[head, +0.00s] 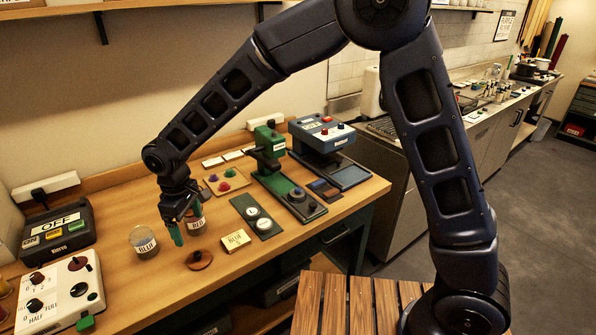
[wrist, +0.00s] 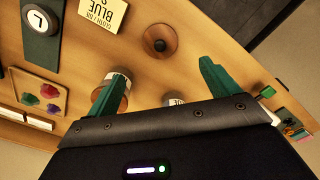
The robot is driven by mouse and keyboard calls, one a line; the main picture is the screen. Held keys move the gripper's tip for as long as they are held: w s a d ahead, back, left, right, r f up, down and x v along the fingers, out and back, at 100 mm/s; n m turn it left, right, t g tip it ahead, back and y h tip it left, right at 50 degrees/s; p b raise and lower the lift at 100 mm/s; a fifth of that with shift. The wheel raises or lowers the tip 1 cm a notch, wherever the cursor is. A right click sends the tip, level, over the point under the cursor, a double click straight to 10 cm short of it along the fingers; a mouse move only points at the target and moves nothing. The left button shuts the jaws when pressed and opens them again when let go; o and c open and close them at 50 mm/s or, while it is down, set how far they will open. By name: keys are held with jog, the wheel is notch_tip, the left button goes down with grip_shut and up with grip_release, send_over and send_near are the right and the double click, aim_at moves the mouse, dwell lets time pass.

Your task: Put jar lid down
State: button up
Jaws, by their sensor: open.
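A round brown wooden jar lid (head: 199,260) with a dark knob lies knob up on the table, in front of the jars. It also shows in the wrist view (wrist: 160,39), beyond the fingertips and apart from them. My gripper (head: 187,228) is open, with green fingers pointing down, and holds nothing. In the wrist view, my gripper (wrist: 163,77) has a clear gap between its fingers. A glass jar labelled BLUE (head: 145,243) stands left of my gripper. A second jar with reddish contents (head: 195,224) stands close behind the fingers, partly hidden by them.
A cream card (head: 235,240) lies right of the lid. Control boxes (head: 58,232) stand at left, presses (head: 330,150) at back right. The front table strip is clear.

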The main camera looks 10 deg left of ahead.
jog(key=w+d+r+m+t, duration=0.1)
jog(key=w+d+r+m, duration=0.2)
jog(key=w+d+r, duration=0.5)
jog(key=w+d+r+m, duration=0.2)
jog(key=w+d, duration=0.5)
jog(key=d, duration=0.5)
jog(key=w+d+r+m+t, duration=0.1)
jog(key=w+d+r+m, duration=0.2)
jog(key=w+d+r, duration=0.55)
jog(key=s+d+r+m+t, duration=0.15)
jog(key=d+m, duration=0.25)
jog(key=d, duration=1.7)
jog(key=s+d+m, duration=0.3)
jog(key=s+d, duration=0.2)
jog(key=d, duration=0.3)
jog(key=s+d+f+m+t, duration=0.1)
jog(key=s+d+m, duration=0.2)
jog(key=s+d, duration=0.2)
jog(key=d, duration=0.2)
jog(key=shift+s+d, duration=0.15)
jog(key=shift+d, duration=0.25)
